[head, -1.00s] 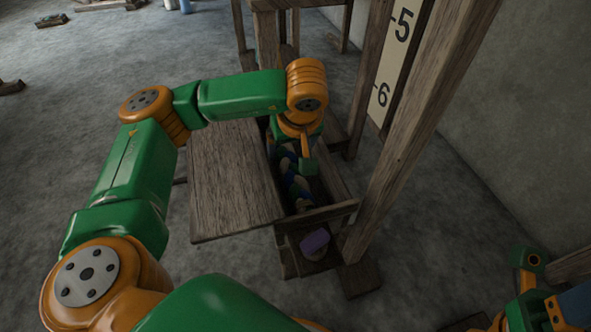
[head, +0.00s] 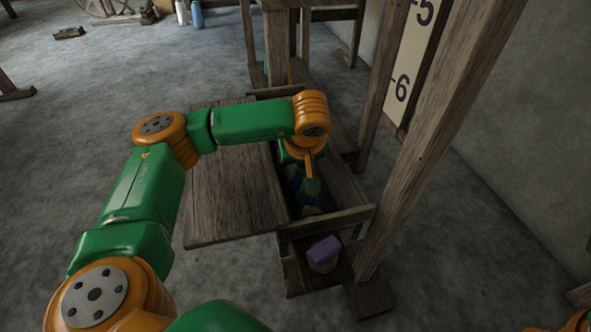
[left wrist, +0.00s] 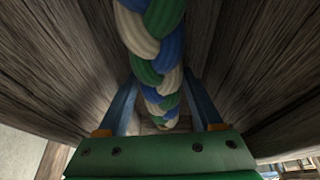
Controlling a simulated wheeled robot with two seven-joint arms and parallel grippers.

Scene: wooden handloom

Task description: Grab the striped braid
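The striped braid (head: 311,206) is a thick plait of green, blue and cream strands. It lies in a narrow wooden trough (head: 345,219) of the loom, partly hidden by my left arm in the head view. My left gripper (head: 310,188) reaches down into the trough at the braid. In the left wrist view the braid (left wrist: 157,60) runs between the two blue fingers of my left gripper (left wrist: 160,78). The fingers stand apart on either side of it, with gaps visible. My right gripper is out of view; only a bit of orange shows at the bottom right corner.
A wooden board (head: 235,180) lies left of the trough. A slanted wooden post (head: 430,140) and a numbered scale (head: 405,70) stand to the right. Grey floor (head: 70,130) is open at the left.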

